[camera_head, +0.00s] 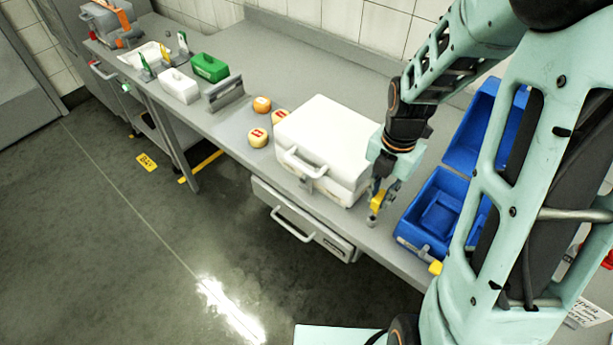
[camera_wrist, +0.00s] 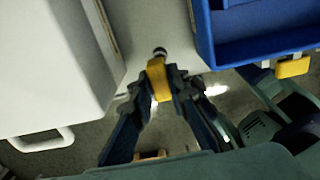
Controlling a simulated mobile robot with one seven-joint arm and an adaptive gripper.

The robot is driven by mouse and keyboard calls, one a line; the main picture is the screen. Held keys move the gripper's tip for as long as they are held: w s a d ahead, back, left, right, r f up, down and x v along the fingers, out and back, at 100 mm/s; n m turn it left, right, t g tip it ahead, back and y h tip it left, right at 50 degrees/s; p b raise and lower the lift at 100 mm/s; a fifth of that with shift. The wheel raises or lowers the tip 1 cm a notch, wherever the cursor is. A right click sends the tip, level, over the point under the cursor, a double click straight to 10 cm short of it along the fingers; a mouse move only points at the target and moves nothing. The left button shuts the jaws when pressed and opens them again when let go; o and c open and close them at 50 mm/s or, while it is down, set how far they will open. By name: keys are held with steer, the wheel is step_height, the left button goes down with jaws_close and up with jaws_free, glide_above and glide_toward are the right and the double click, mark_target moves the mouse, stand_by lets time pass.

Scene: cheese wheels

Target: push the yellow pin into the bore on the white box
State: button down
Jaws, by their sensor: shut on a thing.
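The white box (camera_head: 325,130) is a large closed case with a front handle, standing near the counter's front edge. It fills the left of the wrist view (camera_wrist: 45,60). My gripper (camera_head: 380,193) points down just right of the box, shut on the yellow pin (camera_head: 377,202). In the wrist view the yellow pin (camera_wrist: 158,80) sits between the fingertips of my gripper (camera_wrist: 160,88), with a dark round end (camera_wrist: 160,51) beyond it. The pin is apart from the white box. I cannot make out the bore in either view.
An open blue case (camera_head: 440,215) stands close on the right, with a yellow latch (camera_head: 436,267). Round cheeses (camera_head: 258,137) lie left of the white box. Farther left are a metal holder (camera_head: 225,93), a green box (camera_head: 210,67) and a small white box (camera_head: 179,87).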

mark_target(381, 195)
steer(key=shift+r+p, duration=0.9)
steer(key=shift+r, duration=0.65)
